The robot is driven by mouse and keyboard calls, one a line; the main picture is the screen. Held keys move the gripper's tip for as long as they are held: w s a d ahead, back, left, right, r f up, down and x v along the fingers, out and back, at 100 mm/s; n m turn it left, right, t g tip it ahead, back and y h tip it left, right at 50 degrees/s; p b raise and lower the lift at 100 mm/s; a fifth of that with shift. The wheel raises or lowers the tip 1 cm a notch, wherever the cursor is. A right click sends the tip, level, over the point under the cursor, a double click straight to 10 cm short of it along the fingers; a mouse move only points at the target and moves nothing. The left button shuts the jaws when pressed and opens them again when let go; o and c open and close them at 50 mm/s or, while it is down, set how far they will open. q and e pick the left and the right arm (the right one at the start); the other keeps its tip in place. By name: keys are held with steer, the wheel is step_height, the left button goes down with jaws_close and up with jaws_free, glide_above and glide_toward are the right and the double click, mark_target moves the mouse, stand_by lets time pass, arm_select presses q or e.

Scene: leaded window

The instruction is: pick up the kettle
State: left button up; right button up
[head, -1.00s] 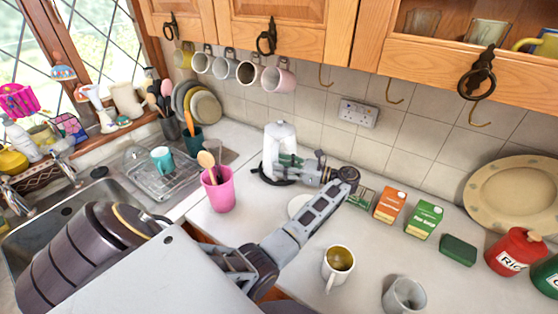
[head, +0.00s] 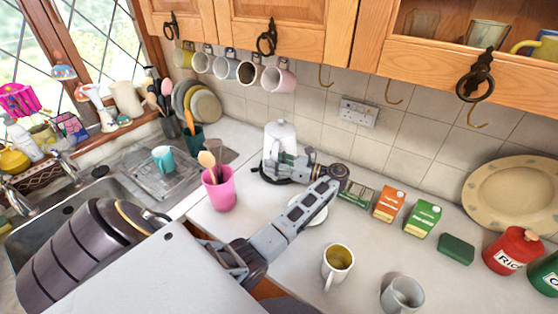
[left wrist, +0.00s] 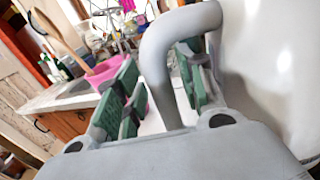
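The white kettle (head: 281,137) stands upright on its dark base (head: 272,175) on the counter, near the tiled wall. My left gripper (head: 286,165) is at the kettle's near side and covers part of its lower body. In the left wrist view, the kettle's grey curved handle (left wrist: 160,65) passes between the two green-padded fingers of the left gripper (left wrist: 160,95). The fingers are apart, with a visible gap between the left finger and the handle. The kettle's pale body (left wrist: 275,80) fills the right side there. My right gripper is not in view.
A pink pot with wooden spoons (head: 219,190) stands left of the kettle. A saucer (head: 314,213) lies partly behind my forearm. A green box (head: 357,194) and an orange box (head: 389,205) stand to the right. Mugs (head: 338,262) sit in front; others hang above.

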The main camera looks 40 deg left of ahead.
arm_select(q)
jaws_close()
steer(key=shift+r, duration=0.2)
steer(key=shift+w, duration=0.1)
stand_by(0.5)
